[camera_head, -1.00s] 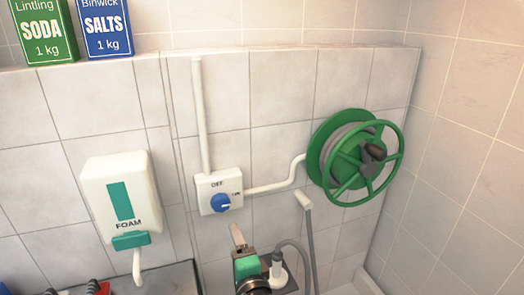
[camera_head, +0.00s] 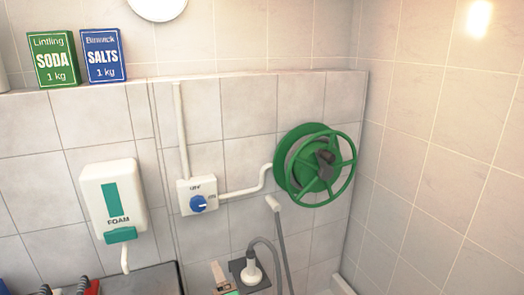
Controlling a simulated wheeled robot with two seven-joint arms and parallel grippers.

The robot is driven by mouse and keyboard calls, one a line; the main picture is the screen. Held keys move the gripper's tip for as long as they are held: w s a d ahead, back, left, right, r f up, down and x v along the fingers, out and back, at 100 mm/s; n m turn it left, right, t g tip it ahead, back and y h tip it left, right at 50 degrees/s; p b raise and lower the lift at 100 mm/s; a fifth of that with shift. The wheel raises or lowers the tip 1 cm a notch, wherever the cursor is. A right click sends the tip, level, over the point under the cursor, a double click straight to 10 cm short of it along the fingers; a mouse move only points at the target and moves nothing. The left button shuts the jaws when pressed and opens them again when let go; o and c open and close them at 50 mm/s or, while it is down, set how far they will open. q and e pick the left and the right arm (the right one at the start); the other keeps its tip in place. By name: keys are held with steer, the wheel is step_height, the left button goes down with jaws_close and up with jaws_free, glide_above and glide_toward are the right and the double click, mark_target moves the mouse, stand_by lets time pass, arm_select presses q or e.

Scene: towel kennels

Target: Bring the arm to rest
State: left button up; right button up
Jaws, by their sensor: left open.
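The rest of my left arm is below the picture. My right gripper is not in view.
The tiled wall carries a foam dispenser (camera_head: 113,200), a switch box with a blue knob (camera_head: 198,203) and a green hose reel (camera_head: 317,165). Soda (camera_head: 54,60) and salts (camera_head: 102,56) boxes stand on the ledge. A grey pole-like handle (camera_head: 280,240) leans near the nozzle.

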arm_select(q)
steer(key=s+a+f+n+g+h, duration=0.1)
steer(key=s+a+f+n+g, duration=0.1)
steer(key=f, duration=0.3)
steer(key=s+a+f+n+g+h, duration=0.1)
steer(key=s+a+f+n+g, duration=0.1)
steer(key=s+a+f, duration=0.3)
steer(key=s+a+f+n+g+h, duration=0.1)
steer(key=s+a+f+n+g, duration=0.1)
steer(key=f, duration=0.4)
steer(key=shift+s+a+f+n+g, duration=0.25)
steer(key=shift+s+a+n+g, duration=0.15)
steer(key=shift+s+a+g, duration=0.5)
steer(key=s+a+f+n+g+h, duration=0.2)
steer(key=s, duration=0.6)
steer(key=s+a+f+n+g+h, duration=0.1)
steer(key=s+f+n+g+h, duration=0.15)
steer(key=s, duration=0.45)
step_height(320, 180, down, 30)
steer(key=g, duration=0.1)
steer(key=s+a+f+g, duration=0.1)
steer(key=s+a+f, duration=0.2)
steer(key=s+f, duration=1.6)
steer(key=shift+s+a+f+m+y, duration=0.2)
steer(key=shift+s+f+m+y, duration=0.2)
steer(key=shift+f, duration=0.15)
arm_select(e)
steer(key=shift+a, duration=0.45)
